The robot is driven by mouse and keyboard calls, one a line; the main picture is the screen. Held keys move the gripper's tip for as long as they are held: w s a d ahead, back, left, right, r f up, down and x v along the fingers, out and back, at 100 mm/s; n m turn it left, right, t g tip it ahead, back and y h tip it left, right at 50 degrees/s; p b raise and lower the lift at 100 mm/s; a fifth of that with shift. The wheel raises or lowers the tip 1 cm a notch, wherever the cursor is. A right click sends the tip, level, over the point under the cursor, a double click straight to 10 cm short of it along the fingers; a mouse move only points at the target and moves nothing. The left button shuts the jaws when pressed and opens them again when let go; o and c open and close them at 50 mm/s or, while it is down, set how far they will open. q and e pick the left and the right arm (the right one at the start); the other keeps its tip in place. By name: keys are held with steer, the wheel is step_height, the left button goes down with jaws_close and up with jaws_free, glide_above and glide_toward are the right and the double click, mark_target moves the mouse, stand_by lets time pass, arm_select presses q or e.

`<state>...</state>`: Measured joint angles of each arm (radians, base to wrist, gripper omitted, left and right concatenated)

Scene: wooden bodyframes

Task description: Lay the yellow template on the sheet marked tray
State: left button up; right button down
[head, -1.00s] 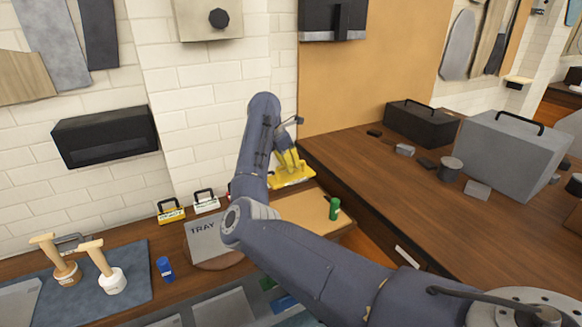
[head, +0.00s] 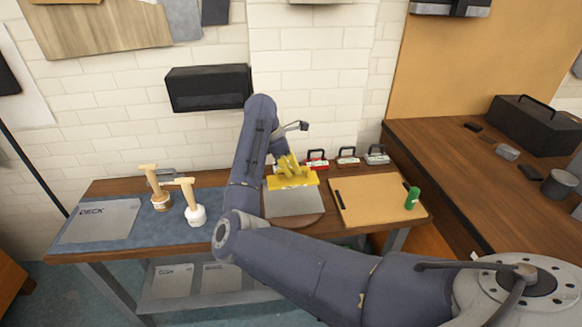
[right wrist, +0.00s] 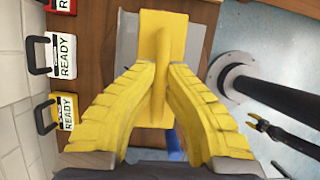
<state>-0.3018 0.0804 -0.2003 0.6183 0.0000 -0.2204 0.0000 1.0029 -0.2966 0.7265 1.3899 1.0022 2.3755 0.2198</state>
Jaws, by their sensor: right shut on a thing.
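The yellow template (head: 293,181) is a flat plate with an upright grip. My right gripper (head: 288,165), with yellow ribbed fingers, is shut on that grip. It holds the template over the back part of a grey sheet (head: 293,204). In the right wrist view the template (right wrist: 152,20) lies across the grey sheet (right wrist: 128,40), whose edge shows beside it. The sheet's lettering is hidden now; it read TRAY earlier. I cannot tell whether template and sheet touch.
The grey sheet rests on a round wooden board. To its right are a cork board (head: 375,203) and a green cylinder (head: 412,198). Several small handled boxes (head: 346,161) stand behind. To the left are two wooden-handled tools (head: 194,211) and a DECK sheet (head: 100,222) on a blue mat.

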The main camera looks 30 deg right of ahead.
mark_target(292, 184)
steer(key=shift+a, duration=0.15)
steer(key=shift+f, duration=0.1)
steer(key=shift+f+m, duration=0.3)
steer(key=shift+f, duration=2.75)
steer(key=shift+f, duration=0.2)
steer(key=c, duration=1.2)
jaws_free()
steer(key=shift+f, duration=0.1)
steer(key=o, duration=0.4)
